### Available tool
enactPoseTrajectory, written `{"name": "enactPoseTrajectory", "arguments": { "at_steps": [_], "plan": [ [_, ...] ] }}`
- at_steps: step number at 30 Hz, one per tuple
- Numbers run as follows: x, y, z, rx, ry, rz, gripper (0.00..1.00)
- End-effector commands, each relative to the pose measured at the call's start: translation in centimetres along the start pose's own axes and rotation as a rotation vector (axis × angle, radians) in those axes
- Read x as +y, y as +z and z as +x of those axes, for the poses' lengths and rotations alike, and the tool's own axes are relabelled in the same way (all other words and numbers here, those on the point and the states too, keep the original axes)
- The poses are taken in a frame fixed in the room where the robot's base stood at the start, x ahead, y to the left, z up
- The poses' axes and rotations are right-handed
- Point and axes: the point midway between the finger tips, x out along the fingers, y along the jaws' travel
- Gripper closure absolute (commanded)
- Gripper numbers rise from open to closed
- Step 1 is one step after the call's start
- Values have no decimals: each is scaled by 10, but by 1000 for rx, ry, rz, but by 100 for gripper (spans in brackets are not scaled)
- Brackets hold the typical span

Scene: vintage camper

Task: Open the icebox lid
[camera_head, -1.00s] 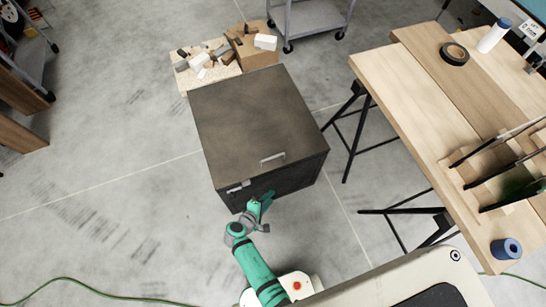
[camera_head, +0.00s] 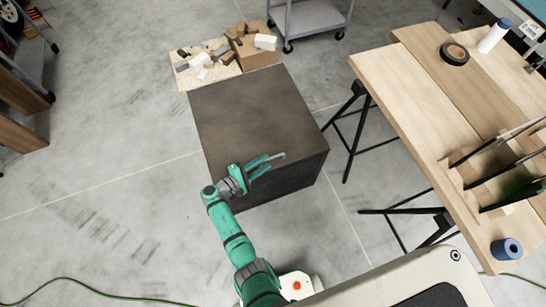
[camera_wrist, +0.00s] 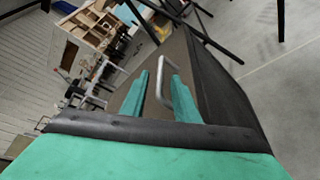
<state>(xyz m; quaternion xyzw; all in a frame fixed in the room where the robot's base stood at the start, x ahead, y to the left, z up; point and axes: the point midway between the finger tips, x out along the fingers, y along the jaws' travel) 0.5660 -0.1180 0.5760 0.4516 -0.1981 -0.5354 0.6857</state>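The icebox (camera_head: 290,182) is a dark box on the floor, and its flat brown lid (camera_head: 250,110) lies shut. A pale metal handle (camera_head: 278,157) sits on the lid near its front edge. My gripper (camera_head: 265,163) is over the front of the lid, right at the handle, and partly covers it. In the wrist view the two teal fingers of my gripper (camera_wrist: 160,79) are apart, with the handle (camera_wrist: 161,68) between or just beyond their tips. I cannot tell whether they touch it. My arm hides the front-left edge of the icebox.
A wooden workbench (camera_head: 430,85) with black trestle legs stands close on the right. Boxes of wood offcuts (camera_head: 205,62) stand just behind the icebox, and a grey cart (camera_head: 312,18) is farther back.

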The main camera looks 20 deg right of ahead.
Motion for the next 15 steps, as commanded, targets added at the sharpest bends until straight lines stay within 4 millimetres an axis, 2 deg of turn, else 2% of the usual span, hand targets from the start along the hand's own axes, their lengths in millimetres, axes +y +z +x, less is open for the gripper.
{"name": "enactPoseTrajectory", "arguments": {
  "at_steps": [1, 6, 15],
  "plan": [
    [0, 0, 10, -3, -1, 1, 72],
    [0, 0, 36, -2, -1, 0, 72],
    [0, 0, 54, 1, 0, 0, 72]
  ]
}}
